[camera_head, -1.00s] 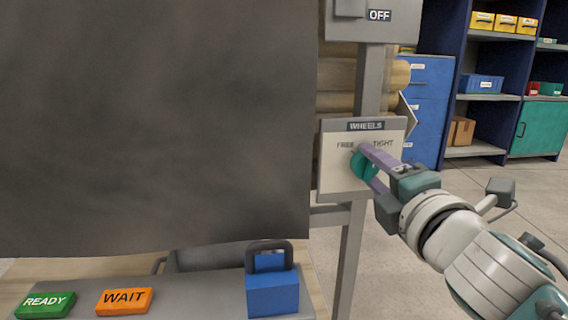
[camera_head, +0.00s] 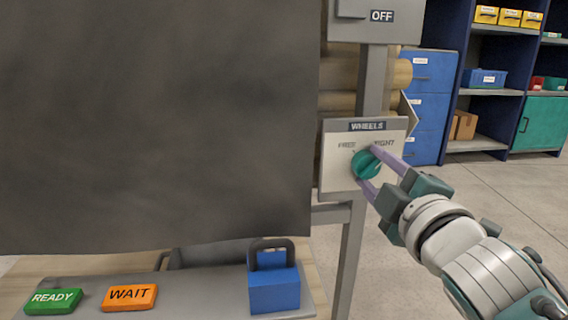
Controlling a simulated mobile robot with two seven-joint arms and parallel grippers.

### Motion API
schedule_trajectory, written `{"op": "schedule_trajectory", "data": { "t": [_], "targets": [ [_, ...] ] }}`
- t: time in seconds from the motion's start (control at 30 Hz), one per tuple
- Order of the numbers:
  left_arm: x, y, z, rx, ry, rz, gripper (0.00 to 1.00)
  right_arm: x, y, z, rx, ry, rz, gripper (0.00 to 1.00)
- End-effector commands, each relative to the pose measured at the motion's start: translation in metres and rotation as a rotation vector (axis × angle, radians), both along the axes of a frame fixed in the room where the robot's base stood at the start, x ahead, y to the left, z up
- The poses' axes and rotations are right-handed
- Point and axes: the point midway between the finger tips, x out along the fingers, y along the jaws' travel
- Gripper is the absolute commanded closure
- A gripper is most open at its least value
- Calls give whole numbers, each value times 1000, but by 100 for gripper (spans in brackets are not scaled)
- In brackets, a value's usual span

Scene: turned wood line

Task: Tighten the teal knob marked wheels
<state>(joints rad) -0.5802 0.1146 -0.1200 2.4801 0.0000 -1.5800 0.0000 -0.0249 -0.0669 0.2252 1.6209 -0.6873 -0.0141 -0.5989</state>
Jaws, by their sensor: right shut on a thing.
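The teal knob (camera_head: 364,167) sits on a pale panel (camera_head: 336,178) headed WHEELS, with the words FREE at the left and TIGHT at the right above it. The knob's raised ridge appears to slant up to the right, towards TIGHT. My right gripper (camera_head: 369,168) comes from the lower right and is shut on the knob, one purple finger at its upper right and one at its lower side. The upper finger covers part of the word TIGHT. My left gripper is out of view.
A large dark sheet (camera_head: 150,120) fills the left. Below it are a green READY block (camera_head: 53,301), an orange WAIT block (camera_head: 129,297) and a blue padlock (camera_head: 274,292). An OFF box (camera_head: 352,28) is above the panel. Shelves (camera_head: 495,93) stand behind; floor at right is clear.

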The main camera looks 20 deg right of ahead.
Motion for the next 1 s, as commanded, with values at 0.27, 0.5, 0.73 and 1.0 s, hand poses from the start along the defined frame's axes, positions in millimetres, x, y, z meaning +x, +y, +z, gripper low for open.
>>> {"op": "schedule_trajectory", "data": {
  "t": [0.27, 0.5, 0.73, 1.0],
  "targets": [
    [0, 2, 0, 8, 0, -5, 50, 0, 0, 1, 12, -6, 1, 100],
    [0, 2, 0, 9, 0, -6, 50, 0, 0, 1, 11, -5, 1, 39],
    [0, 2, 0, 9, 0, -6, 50, 0, 0, 1, 8, -3, 1, 19],
    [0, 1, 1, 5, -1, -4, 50, 0, 0, 0, 8, -2, 1, 19]
  ]
}}
